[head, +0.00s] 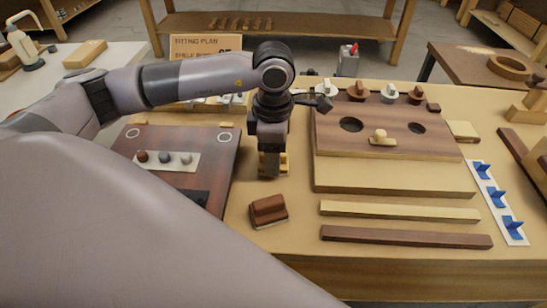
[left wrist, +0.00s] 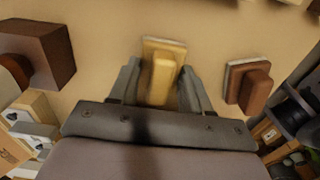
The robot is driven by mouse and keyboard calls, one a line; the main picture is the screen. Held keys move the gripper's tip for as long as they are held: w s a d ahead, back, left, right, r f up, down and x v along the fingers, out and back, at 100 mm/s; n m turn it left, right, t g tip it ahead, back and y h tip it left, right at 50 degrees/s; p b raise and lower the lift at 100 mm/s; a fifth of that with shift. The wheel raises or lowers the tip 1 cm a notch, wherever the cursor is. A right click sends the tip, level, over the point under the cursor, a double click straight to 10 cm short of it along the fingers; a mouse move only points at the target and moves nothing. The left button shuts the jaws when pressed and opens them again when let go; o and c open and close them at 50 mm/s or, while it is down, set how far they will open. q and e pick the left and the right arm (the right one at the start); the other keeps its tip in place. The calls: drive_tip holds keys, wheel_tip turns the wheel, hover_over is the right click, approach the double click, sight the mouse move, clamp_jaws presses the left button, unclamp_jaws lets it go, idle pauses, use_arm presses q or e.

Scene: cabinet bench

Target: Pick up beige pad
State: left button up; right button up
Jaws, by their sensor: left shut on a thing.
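The beige pad (left wrist: 163,78) has a raised block grip on a flat base. In the left wrist view it sits between the two fingers of my left gripper (left wrist: 158,90), which is shut on its grip. In the head view my left gripper (head: 270,172) points down at the bench, just right of the dark board. Only a sliver of the beige pad (head: 284,163) shows beside the fingers there. I cannot tell whether its base touches the bench. My right gripper is not in view.
A brown pad (head: 268,210) lies close by; it also shows in the left wrist view (left wrist: 248,86). The dark board (head: 215,165) is left, a wooden panel with two holes (head: 330,135) right. Two strips (head: 400,211) lie in front of the panel.

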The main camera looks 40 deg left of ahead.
use_arm(q)
drive_tip(key=shift+r, duration=0.1)
wheel_tip(320, 180, up, 20)
drive_tip(key=p, duration=0.2)
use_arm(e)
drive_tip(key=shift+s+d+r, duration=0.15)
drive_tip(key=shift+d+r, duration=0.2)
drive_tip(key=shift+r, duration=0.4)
use_arm(q)
drive_tip(key=o, duration=0.3)
drive_tip(key=shift+c, duration=0.9)
